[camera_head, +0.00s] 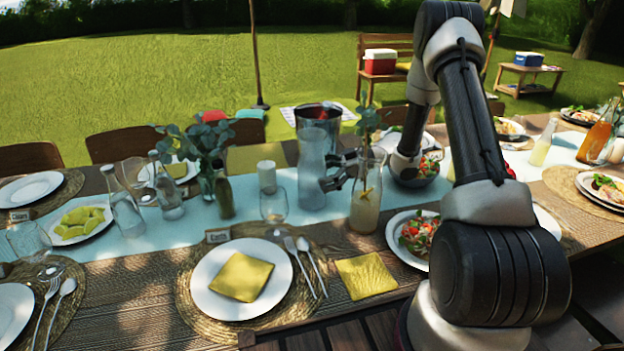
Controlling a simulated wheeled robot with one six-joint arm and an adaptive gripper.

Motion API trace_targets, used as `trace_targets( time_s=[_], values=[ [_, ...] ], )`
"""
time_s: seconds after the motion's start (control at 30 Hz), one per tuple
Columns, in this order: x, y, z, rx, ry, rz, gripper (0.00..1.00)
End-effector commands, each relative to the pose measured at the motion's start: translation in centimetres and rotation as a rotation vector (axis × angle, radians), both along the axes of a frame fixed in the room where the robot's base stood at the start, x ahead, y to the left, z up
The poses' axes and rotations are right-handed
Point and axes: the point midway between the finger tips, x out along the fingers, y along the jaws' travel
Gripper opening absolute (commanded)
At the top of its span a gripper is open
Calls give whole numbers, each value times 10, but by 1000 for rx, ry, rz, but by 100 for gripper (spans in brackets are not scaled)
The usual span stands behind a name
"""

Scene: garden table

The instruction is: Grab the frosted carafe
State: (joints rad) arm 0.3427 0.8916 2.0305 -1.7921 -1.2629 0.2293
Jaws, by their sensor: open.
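The frosted carafe (312,172), tall, pale blue and cloudy, stands upright on the light blue runner near the middle of the table. My gripper (330,171) is open and reaches in from the right, low over the table. Its fingertips overlap the carafe's right edge in the picture. I cannot tell whether they touch it or how far they reach around it. The jaws look empty.
A clear carafe with a pale drink (366,205) stands close in front of my gripper. A metal bucket (322,113) is behind the frosted carafe. A stemless glass (273,205) and white candle (267,176) stand left. A plate with a yellow napkin (217,300) lies in front.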

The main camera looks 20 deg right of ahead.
Motion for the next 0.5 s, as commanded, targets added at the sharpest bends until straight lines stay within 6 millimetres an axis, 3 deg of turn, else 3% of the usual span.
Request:
trace_targets(
  time_s=[0.2,0.43,0.5],
  values=[
    [6,27,-10,-2,0,1,100],
    [7,29,-11,-2,-1,-1,100],
    [7,29,-11,-2,-1,-1,91]
  ],
)
